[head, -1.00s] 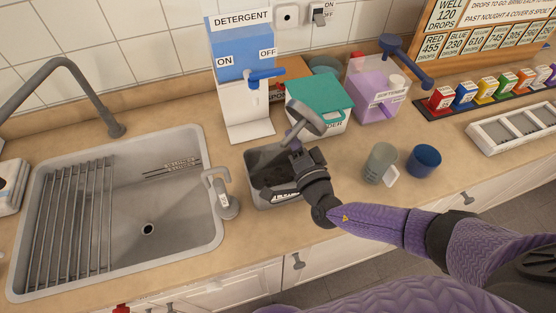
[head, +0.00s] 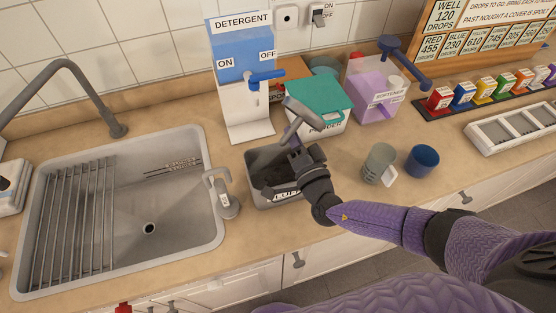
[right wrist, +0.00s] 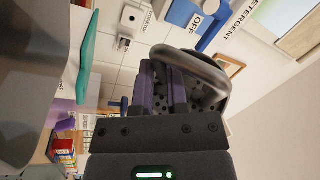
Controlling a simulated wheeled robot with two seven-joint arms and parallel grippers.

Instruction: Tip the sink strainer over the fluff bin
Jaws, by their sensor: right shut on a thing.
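The sink strainer (head: 303,114) is a grey round piece held above the fluff bin, tilted on its side. My right gripper (head: 296,143) is shut on it. In the right wrist view the strainer (right wrist: 212,75) shows as a grey rim with a dotted, perforated face beyond the purple fingers (right wrist: 162,88). The fluff bin (head: 258,199) is a grey open box on the counter with dark fluff (head: 272,178) inside. Its front label is partly covered by my right gripper and wrist. My left gripper is not in view.
The sink (head: 190,225) with a rack is left of the bin, with a small tap (head: 226,198) at its edge. The detergent dispenser (head: 240,90), teal-lidded powder box (head: 318,98) and softener jug (head: 372,98) stand behind. A grey-green mug (head: 378,163) and blue cup (head: 423,160) stand right.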

